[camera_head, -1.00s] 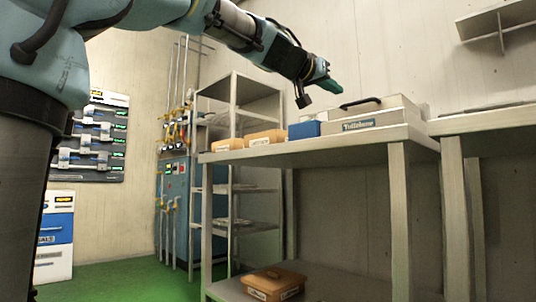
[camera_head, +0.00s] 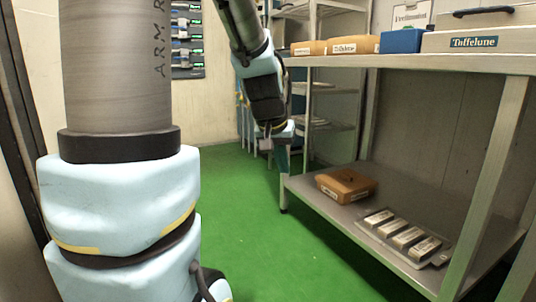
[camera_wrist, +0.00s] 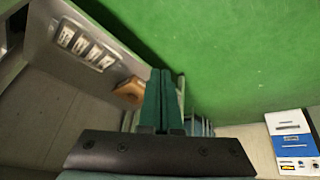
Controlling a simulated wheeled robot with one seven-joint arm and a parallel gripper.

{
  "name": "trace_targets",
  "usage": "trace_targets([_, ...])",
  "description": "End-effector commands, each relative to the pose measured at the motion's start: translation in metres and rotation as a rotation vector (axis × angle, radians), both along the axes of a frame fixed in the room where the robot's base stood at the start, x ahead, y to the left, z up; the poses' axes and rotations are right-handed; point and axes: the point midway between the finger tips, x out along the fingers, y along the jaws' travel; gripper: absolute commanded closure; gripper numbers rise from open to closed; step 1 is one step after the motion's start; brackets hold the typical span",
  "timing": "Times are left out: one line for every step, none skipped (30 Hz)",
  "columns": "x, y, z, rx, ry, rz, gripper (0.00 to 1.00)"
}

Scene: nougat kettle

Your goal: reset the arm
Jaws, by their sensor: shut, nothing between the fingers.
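My arm hangs down over the green floor, left of the steel workbench. My gripper (camera_head: 283,157) is at its lower end, beside the bench's left front leg and partly hard to make out in the head view. In the wrist view the two green fingers (camera_wrist: 159,98) lie together with nothing between them. My gripper is shut and empty, apart from any object.
The workbench (camera_head: 455,65) carries tan boxes (camera_head: 357,44), a blue box (camera_head: 402,41) and a case (camera_head: 480,41). Its lower shelf (camera_head: 330,208) holds a brown box (camera_head: 346,185) and several metal bars (camera_head: 410,236). The green floor (camera_head: 255,240) is clear in front.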

Motion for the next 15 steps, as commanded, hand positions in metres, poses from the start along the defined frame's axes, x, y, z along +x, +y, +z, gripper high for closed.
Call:
trace_targets([-0.019,0.023,-0.006,0.031,0.059,0.04,1.0])
trace_targets([-0.029,0.035,-0.014,0.046,0.09,0.062,1.0])
trace_targets([-0.043,0.05,-0.022,0.066,0.129,0.09,1.0])
trace_targets([-0.054,0.06,-0.028,0.079,0.157,0.109,1.0])
trace_targets([-0.065,0.069,-0.033,0.092,0.184,0.128,1.0])
trace_targets([-0.08,0.081,-0.039,0.11,0.22,0.15,1.0])
trace_targets([-0.092,0.089,-0.043,0.121,0.247,0.168,1.0])
trace_targets([-0.103,0.098,-0.046,0.131,0.272,0.186,1.0])
trace_targets([-0.119,0.108,-0.05,0.147,0.307,0.207,1.0])
trace_targets([-0.117,0.106,-0.039,0.146,0.301,0.206,1.0])
trace_targets([-0.114,0.105,-0.031,0.144,0.296,0.203,1.0])
trace_targets([-0.114,0.105,-0.021,0.144,0.295,0.202,1.0])
trace_targets([-0.114,0.104,-0.015,0.144,0.295,0.202,1.0])
trace_targets([-0.113,0.104,-0.008,0.143,0.295,0.201,1.0])
trace_targets([-0.113,0.104,0.002,0.143,0.294,0.201,1.0])
